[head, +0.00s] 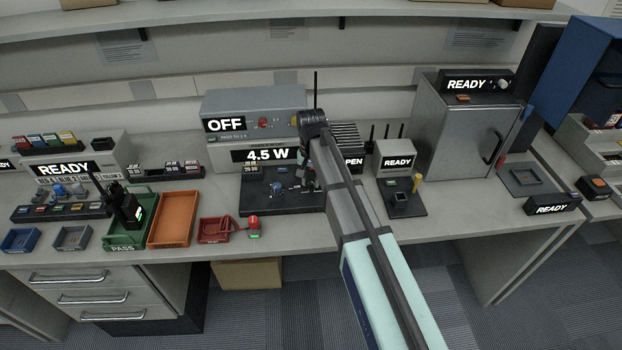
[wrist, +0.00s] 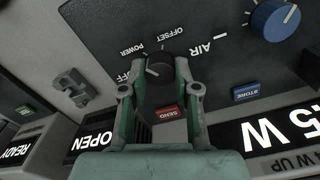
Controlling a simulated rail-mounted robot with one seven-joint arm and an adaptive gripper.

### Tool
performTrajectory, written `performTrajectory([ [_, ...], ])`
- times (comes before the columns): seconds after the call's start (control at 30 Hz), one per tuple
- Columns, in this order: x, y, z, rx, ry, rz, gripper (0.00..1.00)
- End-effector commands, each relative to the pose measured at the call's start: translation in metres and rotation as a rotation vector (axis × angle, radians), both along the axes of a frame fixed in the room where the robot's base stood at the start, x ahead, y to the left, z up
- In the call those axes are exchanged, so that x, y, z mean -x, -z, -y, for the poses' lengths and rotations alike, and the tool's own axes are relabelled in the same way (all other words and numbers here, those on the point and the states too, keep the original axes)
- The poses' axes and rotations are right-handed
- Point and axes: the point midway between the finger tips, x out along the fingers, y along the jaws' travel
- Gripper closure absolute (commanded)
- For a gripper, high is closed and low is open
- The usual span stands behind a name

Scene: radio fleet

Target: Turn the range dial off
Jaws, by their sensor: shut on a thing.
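The range dial (wrist: 160,64) is a black round knob on a dark panel in the wrist view, ringed by the labels OFF, POWER, OFFSET and AIR. A small white mark shows on the dial's lower left, on the side of the OFF label. My gripper (wrist: 157,76) has a finger on each side of the dial and is shut on it. In the head view my gripper (head: 312,183) is down at the dark station under the 4.5 W display (head: 265,154), and my arm hides the dial there.
Close to the dial are a red SEND button (wrist: 167,113), a blue STORE button (wrist: 246,92) and a blue knob (wrist: 275,18). An orange tray (head: 174,220) and a green PASS tray (head: 125,243) stand left on the bench. A grey cabinet (head: 465,130) stands right.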

Motion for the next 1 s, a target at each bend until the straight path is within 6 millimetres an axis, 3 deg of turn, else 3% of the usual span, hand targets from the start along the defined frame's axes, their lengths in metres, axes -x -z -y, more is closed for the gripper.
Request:
performTrajectory([
  [1.0,0.0005,0.0009,-0.0007,0.001,-0.842,-0.001,1.00],
])
